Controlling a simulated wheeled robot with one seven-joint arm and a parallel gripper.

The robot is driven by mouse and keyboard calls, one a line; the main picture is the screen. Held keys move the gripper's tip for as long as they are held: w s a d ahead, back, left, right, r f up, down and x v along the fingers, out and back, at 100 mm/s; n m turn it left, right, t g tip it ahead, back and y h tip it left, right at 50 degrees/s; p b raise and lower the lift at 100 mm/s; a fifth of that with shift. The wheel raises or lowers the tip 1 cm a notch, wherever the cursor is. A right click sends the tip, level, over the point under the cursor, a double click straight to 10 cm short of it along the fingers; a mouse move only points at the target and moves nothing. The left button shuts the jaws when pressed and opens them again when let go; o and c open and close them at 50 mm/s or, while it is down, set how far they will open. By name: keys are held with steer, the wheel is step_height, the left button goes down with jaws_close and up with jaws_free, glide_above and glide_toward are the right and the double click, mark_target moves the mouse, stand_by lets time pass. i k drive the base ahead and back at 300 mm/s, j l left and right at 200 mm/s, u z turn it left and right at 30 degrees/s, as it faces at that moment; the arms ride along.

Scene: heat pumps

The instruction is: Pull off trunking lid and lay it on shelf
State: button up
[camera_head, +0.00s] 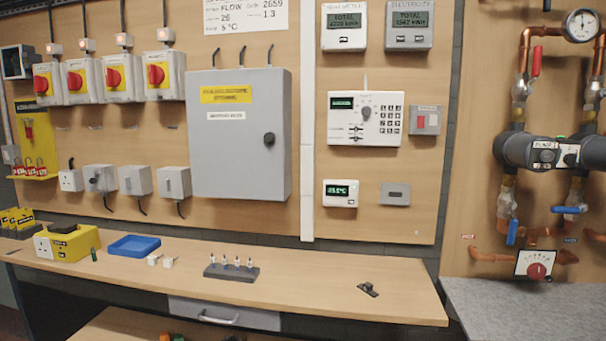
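A narrow white vertical strip of trunking (307,120) runs down the wall board, between the large grey cabinet and the white control panels. Its front looks covered, and its lower part seems slightly wider than the upper part. I cannot clearly tell the lid's edges from the trunking. Its foot ends just above the wooden shelf (320,279), which runs along the wall below the board. A lower wooden surface (130,326) shows partly at the bottom. My gripper is not in view.
On the shelf are a yellow box (67,243), a blue tray (134,246), a dark block with several small upright pieces (231,272) and a small dark part (368,289). Bare wood lies between the last two. A grey cabinet (240,150) and copper pipework (520,80) flank the strip.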

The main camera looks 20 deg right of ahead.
mark_target(328, 283)
steer(key=i+j+z, duration=0.1)
steer(key=i+j, duration=0.15)
steer(key=j, duration=0.15)
steer(key=i+j, duration=0.2)
steer(key=j, duration=0.15)
steer(key=i+j+z, duration=0.15)
steer(key=j, duration=0.25)
steer(key=i, duration=0.05)
